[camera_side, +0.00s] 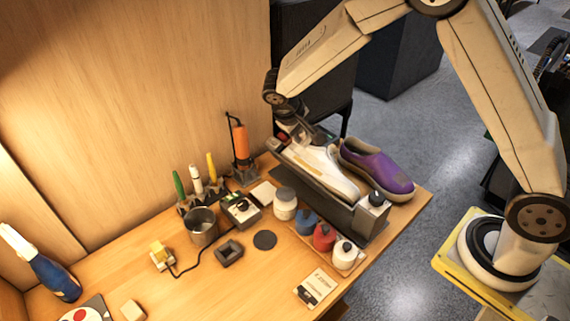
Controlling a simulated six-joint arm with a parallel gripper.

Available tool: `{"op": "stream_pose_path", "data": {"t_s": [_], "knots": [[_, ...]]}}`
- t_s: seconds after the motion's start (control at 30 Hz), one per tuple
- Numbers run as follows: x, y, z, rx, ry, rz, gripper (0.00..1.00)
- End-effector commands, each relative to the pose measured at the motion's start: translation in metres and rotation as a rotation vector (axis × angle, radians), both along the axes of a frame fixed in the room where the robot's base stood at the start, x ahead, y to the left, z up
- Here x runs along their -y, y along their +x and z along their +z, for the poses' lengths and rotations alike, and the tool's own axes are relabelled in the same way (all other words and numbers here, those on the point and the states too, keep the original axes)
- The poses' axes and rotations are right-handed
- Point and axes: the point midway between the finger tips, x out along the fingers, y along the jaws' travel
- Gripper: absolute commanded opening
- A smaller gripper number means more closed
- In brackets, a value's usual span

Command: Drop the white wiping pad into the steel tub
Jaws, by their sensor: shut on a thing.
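My gripper (316,139) is at the back end of a white sneaker (326,168), low over it. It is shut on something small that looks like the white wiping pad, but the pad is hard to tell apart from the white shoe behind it. Whether it touches the shoe I cannot tell. The steel tub (202,228) stands upright on the wooden table, to the left of and nearer than my gripper. The inside of the tub shows only in part.
The sneaker rests on a dark stand (340,208), with a purple shoe (378,166) behind. Between stand and tub are a white jar (285,204), a small boxy device (241,211) and a flat white block (263,193). An orange tool (240,141) stands upright behind. Coloured bottles (324,237) stand in front.

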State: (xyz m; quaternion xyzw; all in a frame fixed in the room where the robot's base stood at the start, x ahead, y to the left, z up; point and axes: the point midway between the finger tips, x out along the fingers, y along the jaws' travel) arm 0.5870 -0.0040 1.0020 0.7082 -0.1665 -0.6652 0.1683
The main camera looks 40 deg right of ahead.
Motion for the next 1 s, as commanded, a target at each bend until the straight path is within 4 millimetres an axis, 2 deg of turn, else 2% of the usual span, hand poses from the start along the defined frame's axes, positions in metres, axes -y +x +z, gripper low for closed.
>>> {"op": "stream_pose_path", "data": {"t_s": [0.37,0.57,0.77,1.0], "knots": [[-0.001,0.001,0.000,0.000,0.000,0.004,0.00],[-0.017,0.009,-0.001,0.000,0.002,0.055,0.00],[-0.060,0.026,-0.004,-0.002,0.005,0.186,0.00],[-0.138,0.045,-0.008,-0.002,0.007,0.413,0.00]]}}
